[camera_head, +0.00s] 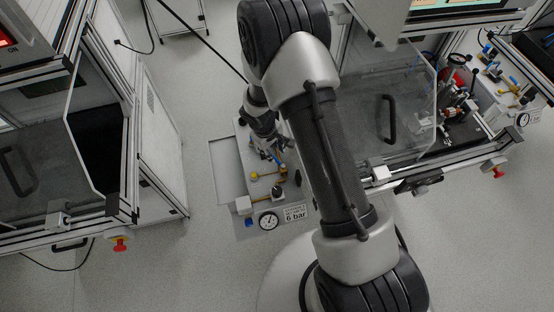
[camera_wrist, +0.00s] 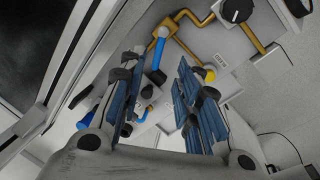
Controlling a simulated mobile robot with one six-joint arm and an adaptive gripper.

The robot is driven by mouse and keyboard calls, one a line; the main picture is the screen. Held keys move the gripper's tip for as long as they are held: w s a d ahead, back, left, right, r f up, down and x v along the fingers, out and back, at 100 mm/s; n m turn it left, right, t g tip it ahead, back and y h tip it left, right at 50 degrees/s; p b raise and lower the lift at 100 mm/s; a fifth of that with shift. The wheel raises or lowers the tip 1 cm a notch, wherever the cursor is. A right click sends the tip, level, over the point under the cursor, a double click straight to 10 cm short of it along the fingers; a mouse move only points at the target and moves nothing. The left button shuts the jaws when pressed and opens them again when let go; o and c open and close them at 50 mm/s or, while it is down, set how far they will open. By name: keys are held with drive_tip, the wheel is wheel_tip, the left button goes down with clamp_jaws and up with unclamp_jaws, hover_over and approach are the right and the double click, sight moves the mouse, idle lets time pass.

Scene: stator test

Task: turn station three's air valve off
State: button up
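A grey air panel (camera_head: 228,160) with brass pipes and a gauge (camera_head: 268,220) stands in the middle of the head view. My gripper (camera_head: 270,142) is over its far part, partly hidden by my arm. In the wrist view, my gripper (camera_wrist: 160,72) is open, with blue-padded fingers apart. A long blue valve handle (camera_wrist: 158,50) shows between and beyond the fingertips, near a brass pipe (camera_wrist: 184,24). I cannot tell whether the fingers touch it. A small label (camera_wrist: 222,63) is too small to read, so the station number cannot be told.
Machine cabinets stand left (camera_head: 150,150) and right, with red stop buttons (camera_head: 120,245). Another air panel (camera_head: 505,100) is at far right. Grey floor (camera_head: 160,270) is clear at front left.

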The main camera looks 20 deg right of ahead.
sight(278, 161)
drive_tip(key=f, duration=0.2)
drive_tip(key=d+f+b, duration=0.1)
drive_tip(key=f, duration=0.2)
drive_tip(key=f+b, duration=0.1)
drive_tip(key=f, duration=0.2)
drive_tip(key=shift+w+d+f, duration=0.1)
drive_tip(key=shift+w+d, duration=0.15)
drive_tip(key=shift+w, duration=0.15)
clamp_jaws()
